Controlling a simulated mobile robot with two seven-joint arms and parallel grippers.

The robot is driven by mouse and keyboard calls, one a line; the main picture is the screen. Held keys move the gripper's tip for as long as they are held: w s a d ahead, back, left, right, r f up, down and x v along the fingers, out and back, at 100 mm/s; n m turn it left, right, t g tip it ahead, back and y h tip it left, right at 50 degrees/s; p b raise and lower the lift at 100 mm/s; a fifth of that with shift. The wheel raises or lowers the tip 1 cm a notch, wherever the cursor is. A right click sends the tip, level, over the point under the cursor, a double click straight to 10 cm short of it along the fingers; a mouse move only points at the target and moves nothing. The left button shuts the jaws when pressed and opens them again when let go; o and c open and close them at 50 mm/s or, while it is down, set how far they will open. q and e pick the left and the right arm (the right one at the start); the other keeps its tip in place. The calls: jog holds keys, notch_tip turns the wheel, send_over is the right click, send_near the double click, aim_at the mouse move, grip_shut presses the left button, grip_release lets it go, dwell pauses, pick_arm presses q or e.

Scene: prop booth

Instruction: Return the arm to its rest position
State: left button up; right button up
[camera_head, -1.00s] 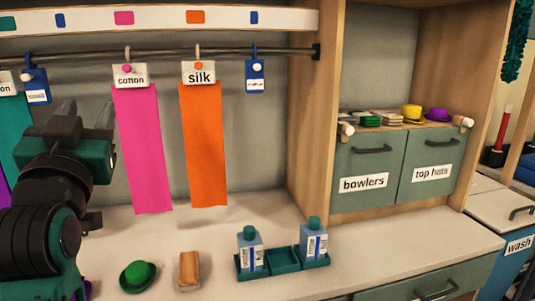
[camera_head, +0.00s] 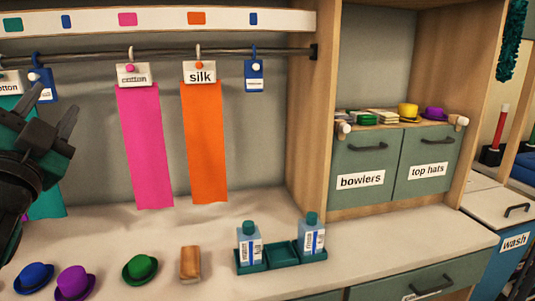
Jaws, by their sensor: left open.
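My left gripper (camera_head: 52,122) is at the left edge of the head view, in front of the hanging teal cloth (camera_head: 47,200). Its two dark fingers point up and stand apart, with nothing between them. The arm behind it is partly cut off by the picture edge. My right gripper does not show.
A pink cloth (camera_head: 146,145) and an orange cloth (camera_head: 205,140) hang from the rail. Blue (camera_head: 34,277), purple (camera_head: 76,283) and green (camera_head: 140,268) hats, a brush (camera_head: 190,263) and a teal tray (camera_head: 266,266) with two bottles sit on the counter.

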pick_arm(q)
jog(key=w+d+f+m+g+h, duration=0.1)
jog(key=w+f+g+h, duration=0.1)
jog(key=f, duration=0.8)
jog(key=w+f+g+h, duration=0.1)
jog(key=w+f+g, duration=0.15)
jog(key=f, duration=0.75)
jog(key=s+d+f+g+h, duration=0.1)
jog(key=s+f+g, duration=0.15)
jog(key=f, duration=0.65)
jog(key=s+f+g+h, duration=0.1)
jog(key=s+f+g, duration=0.15)
jog(key=f, duration=0.65)
jog(key=s+d+f+n+g+h, duration=0.15)
jog(key=s+f+g, duration=0.25)
jog(key=s+f, duration=1.2)
jog(key=w+d+r+n+t+p, duration=0.1)
jog(key=d+n, duration=0.4)
jog(key=d, duration=0.4)
jog(key=shift+d+p, duration=0.35)
jog(key=shift+p, duration=0.05)
jog(key=shift+y, duration=0.25)
